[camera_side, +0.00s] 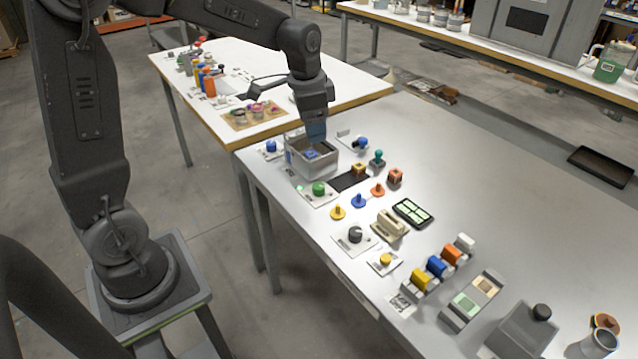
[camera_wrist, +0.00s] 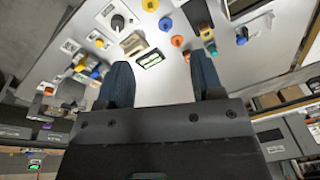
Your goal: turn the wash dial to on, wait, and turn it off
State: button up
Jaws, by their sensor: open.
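A dark grey round dial (camera_side: 355,235) sits on a white plate near the front edge of the grey table. It also shows in the wrist view (camera_wrist: 117,21), at the upper left. It may be the wash dial, but its label is too small to read. Its on or off setting cannot be told. My gripper (camera_side: 316,135) points down over the grey open box, well behind and to the left of this dial. In the wrist view its two dark blue fingers (camera_wrist: 161,82) stand wide apart with nothing between them.
A grey box (camera_side: 299,165) lies under my gripper. A green button (camera_side: 318,188), yellow, blue and orange knobs, a beige block (camera_side: 390,224) and a black tray (camera_side: 427,222) surround the dial. Colored blocks stand nearer the front. The table's right side is mostly clear.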

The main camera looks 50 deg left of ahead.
jog(key=m+g, duration=0.2)
send_near(319, 186)
notch_tip(319, 186, down, 9)
jog(key=shift+a+f, duration=0.15)
jog(key=c, duration=0.9)
